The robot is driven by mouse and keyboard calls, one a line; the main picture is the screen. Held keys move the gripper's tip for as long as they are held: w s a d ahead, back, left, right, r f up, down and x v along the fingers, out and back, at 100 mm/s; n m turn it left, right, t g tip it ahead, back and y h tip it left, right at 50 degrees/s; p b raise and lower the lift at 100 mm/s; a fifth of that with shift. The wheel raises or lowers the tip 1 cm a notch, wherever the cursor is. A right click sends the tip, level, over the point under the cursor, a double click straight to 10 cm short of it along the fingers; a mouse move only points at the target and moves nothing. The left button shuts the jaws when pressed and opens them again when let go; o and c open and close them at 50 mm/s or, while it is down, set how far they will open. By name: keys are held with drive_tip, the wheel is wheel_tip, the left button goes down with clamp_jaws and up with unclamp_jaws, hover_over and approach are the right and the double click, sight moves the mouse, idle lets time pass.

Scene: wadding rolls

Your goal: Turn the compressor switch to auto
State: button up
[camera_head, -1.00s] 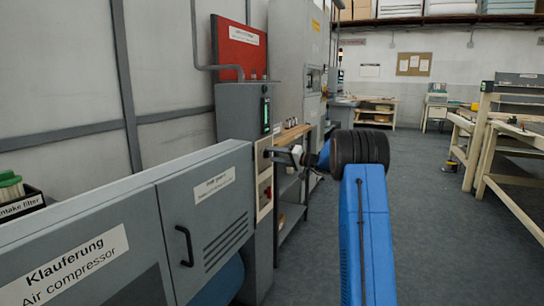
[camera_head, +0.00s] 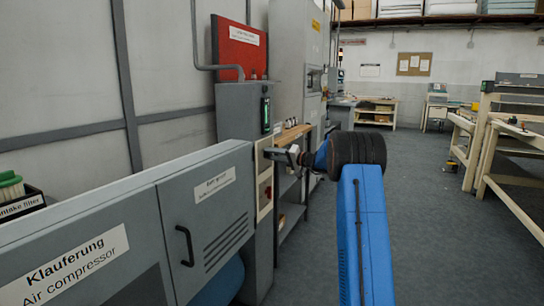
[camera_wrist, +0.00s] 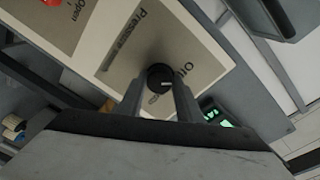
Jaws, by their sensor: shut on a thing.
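The compressor switch (camera_wrist: 160,77) is a round black knob with a pale pointer line, on a cream panel (camera_wrist: 205,50). My gripper (camera_wrist: 160,92) has its two grey fingers on either side of the knob and is shut on it. In the head view my gripper (camera_head: 275,152) reaches left to the panel (camera_head: 264,195) on the end of the grey compressor cabinet (camera_head: 205,230). The knob is hidden there by the fingers. In the wrist view the printed word beginning "O" lies right of the knob, and "Pressure" lies above left. An "auto" mark cannot be read.
A red control (camera_wrist: 52,2) marked "Open" sits at the upper left of the wrist view. A green-lit display (camera_wrist: 215,112) is near the right finger. A shelf (camera_head: 290,190) stands behind the panel.

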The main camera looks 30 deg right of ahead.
drive_tip(key=shift+m, duration=0.3)
drive_tip(key=m+g, duration=0.1)
drive_tip(key=m, duration=0.7)
drive_tip(key=m+g, duration=0.1)
drive_tip(key=m, duration=0.6)
drive_tip(key=shift+d+f+m+y, duration=0.15)
drive_tip(key=shift+d+m+y, duration=0.05)
drive_tip(key=shift+m+y, duration=0.2)
drive_tip(key=o, duration=1)
drive_tip(key=shift+o, duration=0.2)
drive_tip(key=v, duration=1.7)
drive_tip(key=shift+s, duration=0.15)
drive_tip(key=shift+d, duration=0.1)
